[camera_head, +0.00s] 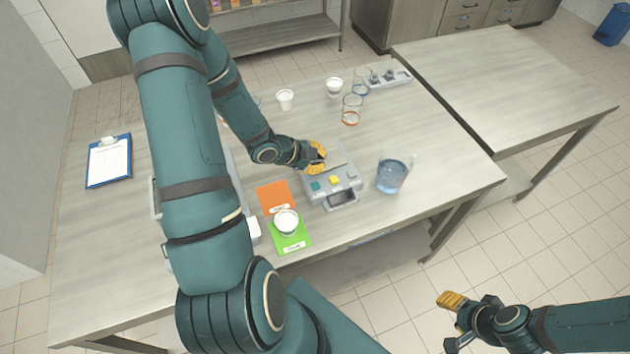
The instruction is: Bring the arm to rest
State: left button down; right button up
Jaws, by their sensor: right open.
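My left gripper (317,156), with yellow fingers, is over the back of the grey device (347,186) on the table. Whether its fingers touch the device, or are open or shut, I cannot tell. The device has a green and a yellow button on top. My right gripper (450,318) is open and empty, out over the floor at the lower right, clear of the table. A white cup (286,221) stands on the green mat (292,244), in front of the orange mat (272,195).
A beaker of blue liquid (392,176) stands right of the device. White cups (285,99), glasses with coloured bands (351,112) and a grey tray (399,77) are behind. A blue clipboard (95,174) lies at left. The second table (510,80) is bare.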

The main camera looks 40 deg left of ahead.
dwell(0.4)
pick_arm(q)
jog(key=shift+f, duration=0.1)
jog(key=d+f+n, duration=0.1)
jog(key=d+n, duration=0.1)
jog(key=d, duration=0.1)
jog(key=d+f+n+g, duration=0.1)
jog(key=d+f, duration=0.1)
jog(key=d, duration=0.1)
jog(key=s+d+f+n+g, duration=0.1)
jog(key=d+f+n, duration=0.1)
jog(key=shift+d+f+n+h, duration=0.15)
jog(key=shift+d+n+h, duration=0.15)
jog(key=shift+d, duration=0.1)
jog(key=s+d+f+n, duration=0.1)
jog(key=d, duration=0.1)
jog(key=s+d+f+n+g, duration=0.1)
jog(key=d+n, duration=0.1)
jog(key=s+d+f+n+g, duration=0.1)
jog(key=d+f, duration=0.1)
jog(key=shift+s+d, duration=0.25)
jog(key=shift+d, duration=0.15)
jog(key=s+d+f+n+g, duration=0.45)
jog(key=s+d+n, duration=0.25)
jog(key=s+d, duration=0.3)
jog(key=w+d+f+m+t+b, duration=0.1)
jog(key=w+f+b, duration=0.4)
jog(key=b, duration=0.6)
jog(key=shift+w+t, duration=0.4)
jog(key=shift+t, duration=0.05)
